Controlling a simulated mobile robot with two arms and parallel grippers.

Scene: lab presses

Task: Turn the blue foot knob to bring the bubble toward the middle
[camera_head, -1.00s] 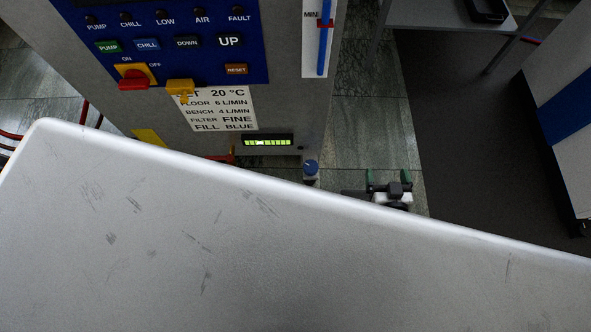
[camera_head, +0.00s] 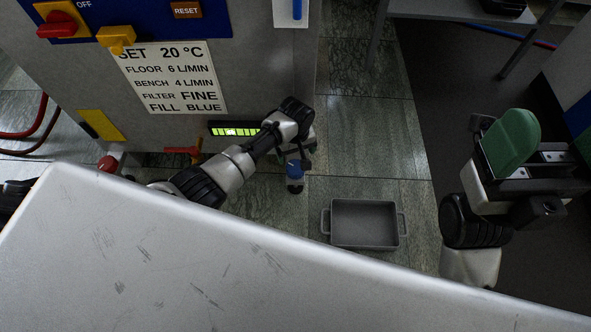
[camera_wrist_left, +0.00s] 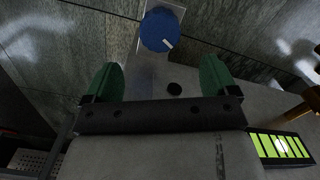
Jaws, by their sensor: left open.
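The blue foot knob (camera_head: 294,169) is low at the front of the cabinet, with a white pointer mark on top. It also shows in the left wrist view (camera_wrist_left: 160,30), past my fingertips and between their lines. My left gripper (camera_wrist_left: 160,78) has its green fingers apart and empty, short of the knob; in the head view its arm mostly hides it. The lit green level vial (camera_head: 234,131) shows at lower right in the left wrist view (camera_wrist_left: 281,147), with a pale bubble near its middle. My right gripper (camera_head: 545,145) is at the right, its green fingers apart, empty.
A pale scratched surface (camera_head: 200,255) fills the foreground. A grey tray (camera_head: 340,242) lies on the floor right of the knob. The cabinet (camera_head: 270,60) carries a red switch (camera_head: 62,24), a yellow knob (camera_head: 116,38) and a label (camera_head: 172,78). Red hoses (camera_head: 40,125) run at the left.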

